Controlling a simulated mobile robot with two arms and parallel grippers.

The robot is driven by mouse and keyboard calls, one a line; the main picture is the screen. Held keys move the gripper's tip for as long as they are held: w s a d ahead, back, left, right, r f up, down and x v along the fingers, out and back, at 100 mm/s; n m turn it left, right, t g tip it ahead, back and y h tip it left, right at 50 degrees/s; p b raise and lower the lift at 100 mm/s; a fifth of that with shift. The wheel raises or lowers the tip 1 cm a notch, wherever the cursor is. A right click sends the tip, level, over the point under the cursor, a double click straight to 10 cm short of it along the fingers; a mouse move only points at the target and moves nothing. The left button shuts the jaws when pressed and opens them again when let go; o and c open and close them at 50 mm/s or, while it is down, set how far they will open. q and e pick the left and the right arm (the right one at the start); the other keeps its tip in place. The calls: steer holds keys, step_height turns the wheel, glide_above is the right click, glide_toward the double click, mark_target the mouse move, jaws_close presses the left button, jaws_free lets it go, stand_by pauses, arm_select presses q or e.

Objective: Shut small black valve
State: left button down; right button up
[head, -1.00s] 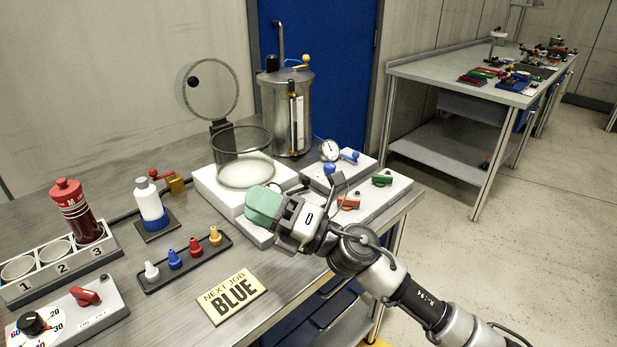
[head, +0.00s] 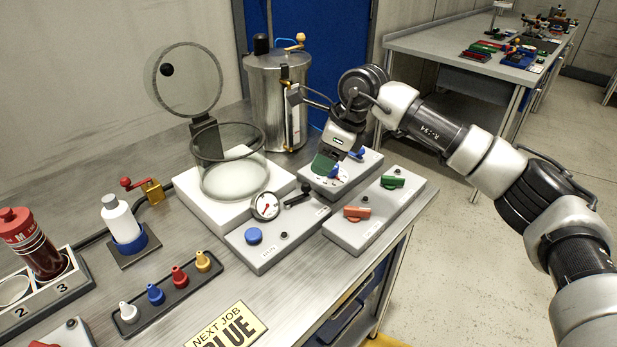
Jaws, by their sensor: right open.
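A small black valve handle (head: 298,195) sits on the front grey box (head: 285,240), beside a round gauge (head: 265,206) and a blue button (head: 254,236). The handle slants up to the right. My right gripper (head: 326,166) is open, with green finger pads, above the grey box behind it, close to a blue handle (head: 335,171). It is apart from the black handle and partly hides the rear box. My left gripper is not in view.
A glass jar (head: 228,165) stands on a white block left of the valve, its round lid (head: 185,80) raised. A metal canister (head: 275,100) stands behind.

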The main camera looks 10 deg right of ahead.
mark_target(306, 183)
steer(key=x, duration=0.8)
steer(key=shift+w, duration=0.1)
steer(key=shift+c, duration=0.4)
steer(key=c, duration=0.8)
steer(key=shift+w+a+f+n+g+b, duration=0.15)
steer(key=shift+w+n+g+b, duration=0.25)
steer(key=shift+n, duration=0.3)
steer(key=shift+c, duration=0.2)
steer(key=shift+w+a+n+y+b, duration=0.15)
steer(key=shift+w+n+y+b, duration=0.15)
steer(key=shift+n, duration=0.4)
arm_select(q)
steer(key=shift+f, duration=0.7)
